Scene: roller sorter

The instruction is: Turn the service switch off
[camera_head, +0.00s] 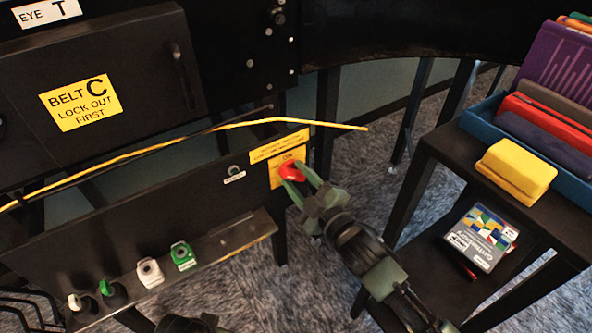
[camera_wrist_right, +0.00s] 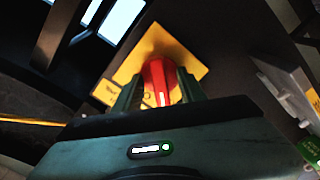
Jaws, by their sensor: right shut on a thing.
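The service switch is a red rotary knob (camera_head: 291,171) on a yellow plate (camera_head: 274,177) at the right end of the black panel. An "ON" marking shows above the knob. My right gripper (camera_head: 301,182) is at the knob, its green fingers on either side of it. In the right wrist view the red knob (camera_wrist_right: 160,82) sits between the two fingers (camera_wrist_right: 160,92), in front of the yellow plate (camera_wrist_right: 190,55). The gripper is shut on the knob. The fingers hide part of the knob and plate. My left gripper does not show clearly.
A ledge (camera_head: 215,248) below the panel carries white and green padlock-like items (camera_head: 182,256). A yellow cord (camera_head: 270,120) crosses above the switch. At right, a black stand (camera_head: 440,145) holds a blue bin (camera_head: 480,118) of books, a yellow block (camera_head: 516,169) and a boxed item (camera_head: 479,238).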

